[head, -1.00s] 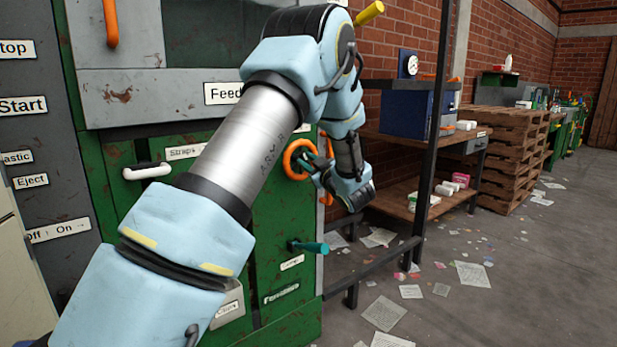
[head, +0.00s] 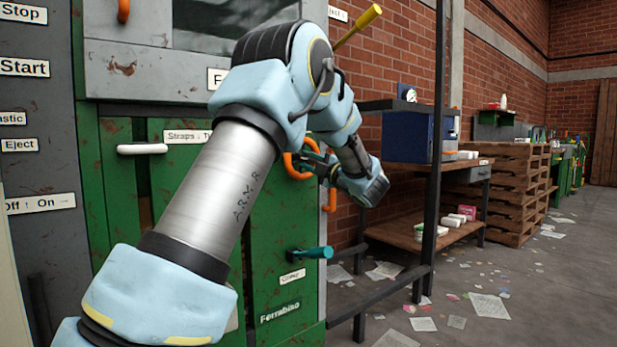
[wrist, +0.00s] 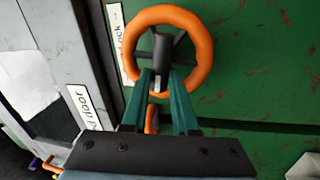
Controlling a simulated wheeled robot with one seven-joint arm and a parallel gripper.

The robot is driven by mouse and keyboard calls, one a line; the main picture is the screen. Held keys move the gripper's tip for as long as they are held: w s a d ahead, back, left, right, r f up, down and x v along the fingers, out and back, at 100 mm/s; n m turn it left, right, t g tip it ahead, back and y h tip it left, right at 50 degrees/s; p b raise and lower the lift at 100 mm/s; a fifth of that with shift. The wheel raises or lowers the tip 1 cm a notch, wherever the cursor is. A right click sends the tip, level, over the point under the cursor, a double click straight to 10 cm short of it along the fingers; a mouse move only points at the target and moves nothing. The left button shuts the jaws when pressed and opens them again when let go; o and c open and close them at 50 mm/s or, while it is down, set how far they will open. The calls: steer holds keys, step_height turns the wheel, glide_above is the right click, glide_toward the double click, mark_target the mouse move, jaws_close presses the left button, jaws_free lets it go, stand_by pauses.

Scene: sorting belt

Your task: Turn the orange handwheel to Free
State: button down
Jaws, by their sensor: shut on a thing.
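The orange handwheel (head: 290,164) is on the green machine front in the head view, partly covered by my gripper. In the wrist view the handwheel (wrist: 204,52) shows as a thick orange ring with a dark hub and spokes. My gripper (head: 313,160) reaches it from the right in the head view. Its two teal fingers (wrist: 162,86) are shut on the lower rim in the wrist view. A white label (wrist: 117,42) ending in "ock" stands beside the wheel's left edge, partly hidden by it. I cannot read a "Free" mark.
A teal-handled lever (head: 313,253) juts out below the wheel. A white handle (head: 142,149) is at the left of the green panel. A dark metal post (head: 433,170) and a wooden shelf (head: 408,236) stand to the right. Papers lie on the floor.

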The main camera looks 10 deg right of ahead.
steer(key=shift+f+n+b, duration=0.3)
steer(key=shift+n+b, duration=0.7)
steer(key=shift+r+y, duration=0.1)
steer(key=shift+y, duration=0.2)
steer(key=c, duration=0.7)
jaws_free()
steer(key=p+v, duration=0.1)
steer(key=v, duration=0.9)
steer(key=shift+s+d, duration=0.2)
steer(key=shift+s, duration=0.2)
